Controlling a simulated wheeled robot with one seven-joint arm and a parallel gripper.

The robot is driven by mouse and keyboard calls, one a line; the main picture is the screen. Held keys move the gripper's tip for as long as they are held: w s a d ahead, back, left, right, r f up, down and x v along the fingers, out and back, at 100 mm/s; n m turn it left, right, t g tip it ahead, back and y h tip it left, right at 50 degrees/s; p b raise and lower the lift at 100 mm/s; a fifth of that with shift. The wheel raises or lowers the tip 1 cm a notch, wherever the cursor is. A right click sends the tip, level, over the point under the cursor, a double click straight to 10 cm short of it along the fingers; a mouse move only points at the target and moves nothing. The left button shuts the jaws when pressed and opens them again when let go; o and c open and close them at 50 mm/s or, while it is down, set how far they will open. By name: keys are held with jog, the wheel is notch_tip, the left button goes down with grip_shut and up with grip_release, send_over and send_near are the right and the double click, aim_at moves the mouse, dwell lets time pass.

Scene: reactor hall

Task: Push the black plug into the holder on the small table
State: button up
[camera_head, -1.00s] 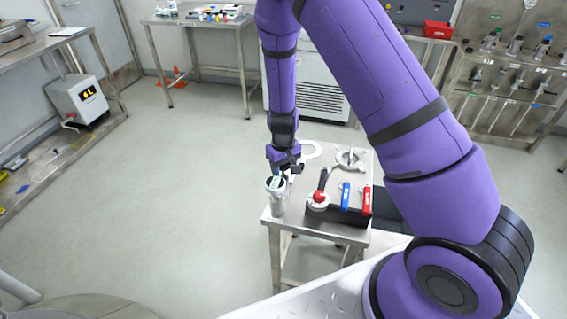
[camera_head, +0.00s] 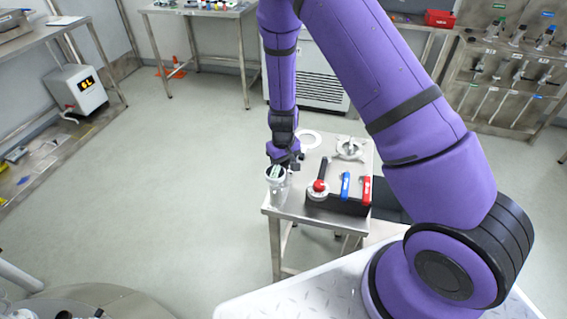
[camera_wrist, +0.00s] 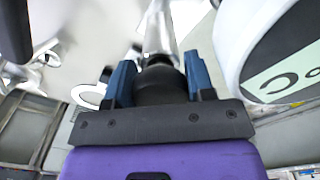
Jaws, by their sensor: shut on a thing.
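The small steel table (camera_head: 297,204) stands right of centre in the head view. My gripper (camera_head: 287,165) points down over its left side, close behind a steel can with a pale green top (camera_head: 277,186). In the wrist view my gripper (camera_wrist: 158,64) has its blue fingers on both sides of a black, rounded piece, seemingly the black plug (camera_wrist: 160,86). A shiny metal shaft (camera_wrist: 160,28) extends beyond it. The can's large round end (camera_wrist: 285,60) fills the right side there. I cannot tell which fixture is the holder, nor whether the plug touches it.
A black rack (camera_head: 338,206) holds a red-knobbed part (camera_head: 318,188), a blue handle (camera_head: 345,185) and a red handle (camera_head: 366,190). A white ring (camera_head: 318,139) and a metal clamp fitting (camera_head: 350,150) lie behind. Floor left of the table is clear.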

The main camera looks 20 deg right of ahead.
jog(key=shift+f, duration=0.35)
jog(key=o, duration=1.1)
jog(key=shift+r, duration=3.5)
